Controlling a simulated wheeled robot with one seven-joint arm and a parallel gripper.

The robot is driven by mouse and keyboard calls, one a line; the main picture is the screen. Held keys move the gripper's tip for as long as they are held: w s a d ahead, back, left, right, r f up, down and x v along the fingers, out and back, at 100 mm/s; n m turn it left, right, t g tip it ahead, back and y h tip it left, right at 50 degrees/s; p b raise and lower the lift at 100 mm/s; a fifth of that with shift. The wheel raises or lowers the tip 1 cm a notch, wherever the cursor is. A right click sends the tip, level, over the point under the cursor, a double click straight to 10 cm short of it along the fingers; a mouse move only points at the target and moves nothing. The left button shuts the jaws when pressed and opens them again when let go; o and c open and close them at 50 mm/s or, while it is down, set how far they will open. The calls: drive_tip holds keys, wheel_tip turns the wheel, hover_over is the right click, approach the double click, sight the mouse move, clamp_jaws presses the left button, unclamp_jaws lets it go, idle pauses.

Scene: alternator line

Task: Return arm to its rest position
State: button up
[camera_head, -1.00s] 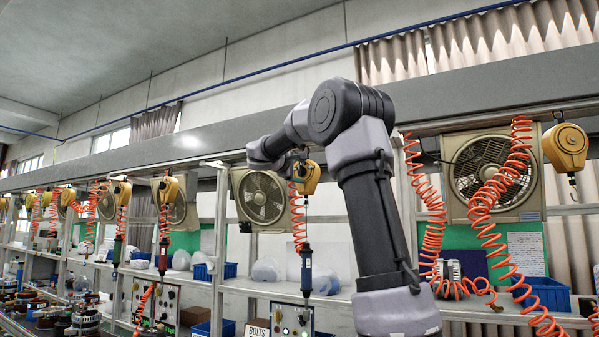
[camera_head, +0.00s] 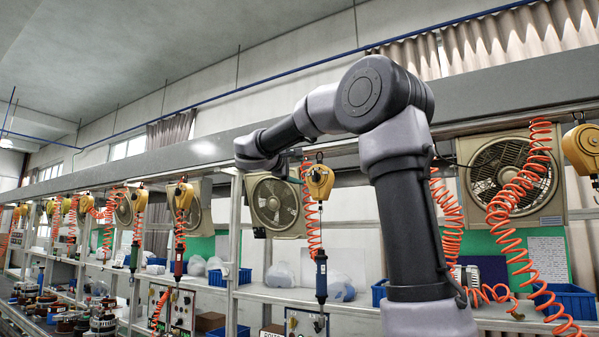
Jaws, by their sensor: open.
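My arm stands in the right half of the head view. Its upper part rises from the bottom edge to a bent elbow at the top. From the elbow, the forearm reaches left and slightly down to the wrist, in front of the shelf frame. Nothing held can be seen.
A workbench line (camera_head: 262,296) runs along the wall. Orange coiled hoses hang from yellow balancers (camera_head: 320,182), one carrying a blue-handled tool (camera_head: 321,275) below the forearm. Fans (camera_head: 273,203) sit behind. Blue bins (camera_head: 565,301) stand on the shelf at right.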

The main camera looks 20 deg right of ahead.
drive_tip(key=s+d+f+m+g+y, duration=0.2)
drive_tip(key=s+f+m+g+y, duration=0.35)
drive_tip(key=s+f, duration=0.95)
drive_tip(key=s+a+f+m+t+y, duration=0.1)
drive_tip(key=s+a+f+m+y, duration=0.2)
drive_tip(key=s+a+f+y, duration=0.2)
drive_tip(key=s+a+f+m+y, duration=0.3)
drive_tip(key=s+a+f+y, duration=0.2)
drive_tip(key=s+f, duration=0.5)
drive_tip(key=shift+a+f+t+y, duration=0.35)
drive_tip(key=shift+a+f, duration=0.6)
drive_tip(key=shift+a, duration=0.05)
